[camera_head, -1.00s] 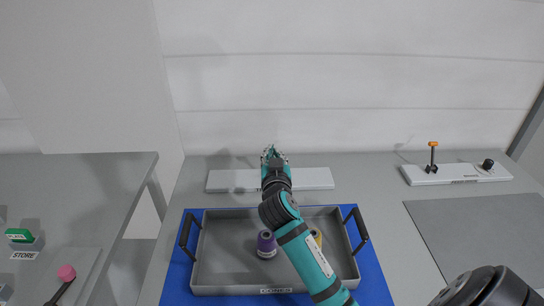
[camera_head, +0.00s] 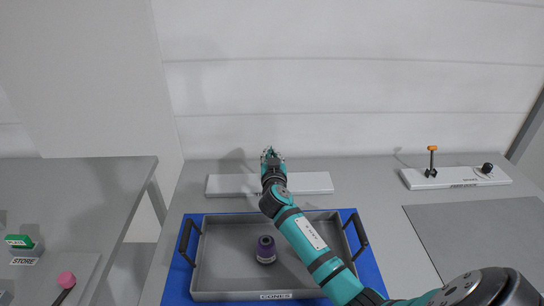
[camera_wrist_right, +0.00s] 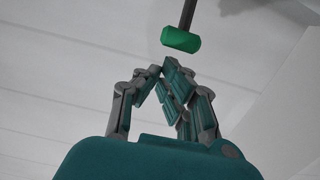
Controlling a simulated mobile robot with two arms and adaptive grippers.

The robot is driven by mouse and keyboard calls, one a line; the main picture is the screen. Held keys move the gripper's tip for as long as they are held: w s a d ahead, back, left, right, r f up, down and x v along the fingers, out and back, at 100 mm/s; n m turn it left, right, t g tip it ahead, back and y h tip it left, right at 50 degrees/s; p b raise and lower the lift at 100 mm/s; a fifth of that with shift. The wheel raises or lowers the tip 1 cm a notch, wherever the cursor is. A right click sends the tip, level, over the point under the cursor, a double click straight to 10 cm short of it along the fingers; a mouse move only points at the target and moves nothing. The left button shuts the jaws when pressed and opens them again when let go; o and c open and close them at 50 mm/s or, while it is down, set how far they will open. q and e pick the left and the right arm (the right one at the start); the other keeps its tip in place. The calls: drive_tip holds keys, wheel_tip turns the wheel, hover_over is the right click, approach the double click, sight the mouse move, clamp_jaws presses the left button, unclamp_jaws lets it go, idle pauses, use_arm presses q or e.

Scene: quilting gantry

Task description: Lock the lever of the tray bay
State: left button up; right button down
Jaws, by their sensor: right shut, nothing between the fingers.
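A lever with a green grip (camera_wrist_right: 181,40) on a dark rod shows in the right wrist view, just beyond my fingertips, with a small gap in the picture; I cannot tell whether they touch. In the head view the lever is hidden behind my right gripper (camera_head: 270,153), which is over the white base plate (camera_head: 310,183) behind the tray. The right gripper also shows in the wrist view (camera_wrist_right: 165,70), its fingers closed together and empty. The grey tray (camera_head: 222,284) labelled CONES lies on the blue mat (camera_head: 175,283). My left gripper is out of view.
A purple cone (camera_head: 266,249) stands in the tray. Another white plate at the right carries an orange-topped lever (camera_head: 432,160) and a black knob (camera_head: 487,168). A pink-knobbed lever (camera_head: 66,279) and a green block (camera_head: 19,241) by the STORE label are on the left table.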

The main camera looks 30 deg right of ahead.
drive_tip(key=shift+f, duration=0.35)
drive_tip(key=shift+s+a+f+b, duration=0.25)
drive_tip(key=shift+s+a+b, duration=0.1)
drive_tip(key=shift+s+b, duration=0.25)
drive_tip(key=shift+s+a+f+b, duration=0.3)
drive_tip(key=shift+s+b, duration=0.15)
drive_tip(key=shift+b, duration=0.1)
drive_tip(key=shift+r, duration=0.15)
